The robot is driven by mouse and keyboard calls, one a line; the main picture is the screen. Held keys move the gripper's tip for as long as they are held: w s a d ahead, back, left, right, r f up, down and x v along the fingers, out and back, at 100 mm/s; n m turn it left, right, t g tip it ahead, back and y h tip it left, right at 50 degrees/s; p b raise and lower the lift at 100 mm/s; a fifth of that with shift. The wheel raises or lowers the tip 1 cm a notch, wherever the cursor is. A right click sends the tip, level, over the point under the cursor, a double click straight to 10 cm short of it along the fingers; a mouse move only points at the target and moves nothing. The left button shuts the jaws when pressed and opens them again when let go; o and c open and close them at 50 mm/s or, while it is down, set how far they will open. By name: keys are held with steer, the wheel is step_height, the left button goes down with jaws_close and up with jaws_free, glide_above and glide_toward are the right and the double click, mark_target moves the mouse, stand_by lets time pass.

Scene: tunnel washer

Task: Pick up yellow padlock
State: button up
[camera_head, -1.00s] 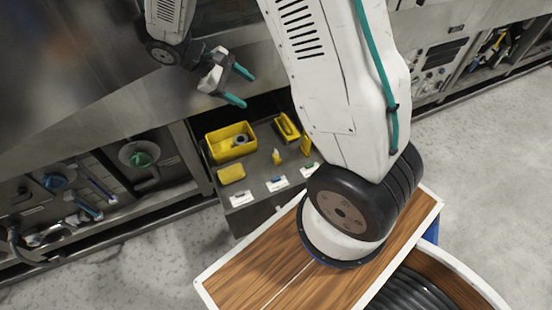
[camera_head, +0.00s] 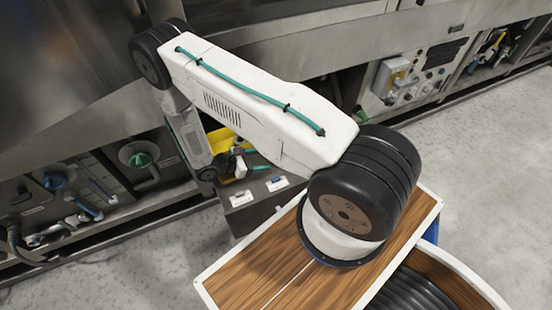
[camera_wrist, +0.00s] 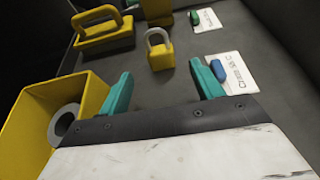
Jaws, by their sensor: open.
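The yellow padlock (camera_wrist: 160,56) with a grey shackle stands upright on the dark grey tray surface (camera_wrist: 210,45) in the wrist view. My gripper (camera_wrist: 163,88) is open, with its two teal fingers spread and nothing between them. The padlock lies ahead of the fingertips, roughly in line with the gap between them and apart from both. In the head view my gripper (camera_head: 249,158) is low over the same surface. There my arm hides the padlock.
A yellow bin (camera_wrist: 85,90) holding a grey ring is close at the left finger. A yellow handled item (camera_wrist: 103,32) lies behind, left of the padlock, and another yellow object (camera_wrist: 157,8) stands farther back. White cards (camera_wrist: 233,72) with blue and green pieces lie right.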

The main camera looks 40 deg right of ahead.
steer(key=x, duration=0.7)
steer(key=c, duration=1.1)
